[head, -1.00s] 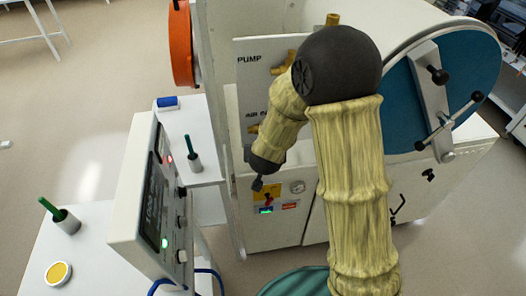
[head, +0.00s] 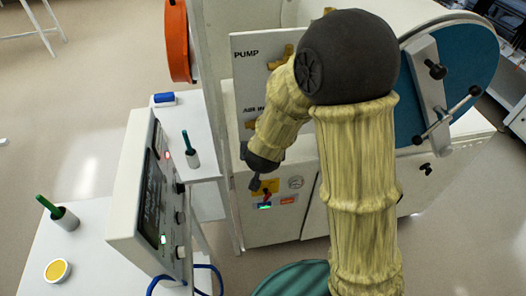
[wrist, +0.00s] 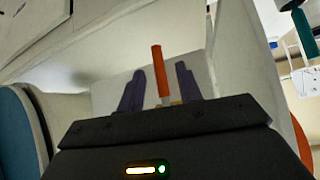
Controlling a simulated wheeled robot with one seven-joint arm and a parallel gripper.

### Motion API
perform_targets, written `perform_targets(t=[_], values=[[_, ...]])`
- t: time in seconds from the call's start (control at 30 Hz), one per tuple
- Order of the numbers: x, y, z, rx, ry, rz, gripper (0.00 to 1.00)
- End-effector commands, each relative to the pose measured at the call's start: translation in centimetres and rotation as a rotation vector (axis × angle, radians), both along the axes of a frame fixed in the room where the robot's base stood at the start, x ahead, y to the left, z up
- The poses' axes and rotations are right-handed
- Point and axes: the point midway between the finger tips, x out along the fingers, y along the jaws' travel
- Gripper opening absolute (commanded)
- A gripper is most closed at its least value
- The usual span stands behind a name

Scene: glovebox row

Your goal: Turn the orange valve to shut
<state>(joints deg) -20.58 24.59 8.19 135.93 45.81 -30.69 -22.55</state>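The orange valve handle (wrist: 157,72) stands upright in the wrist view, between the two dark fingers of my gripper (wrist: 160,82). The fingers are apart, with a gap visible on each side of the handle. Its lower end, near a brassy part, is partly hidden by the gripper body.
Above is a panel (head: 245,75) with brass fittings. A grey instrument box (head: 135,190) stands left; a blue round door (head: 465,75) is at right.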

Motion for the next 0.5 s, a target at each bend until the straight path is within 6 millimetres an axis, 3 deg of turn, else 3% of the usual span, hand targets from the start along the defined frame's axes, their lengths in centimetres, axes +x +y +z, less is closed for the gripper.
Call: perform_targets(t=[0.5], values=[[-7.0, -0.5, 7.4, 0.002, 0.001, -0.009, 0.35]])
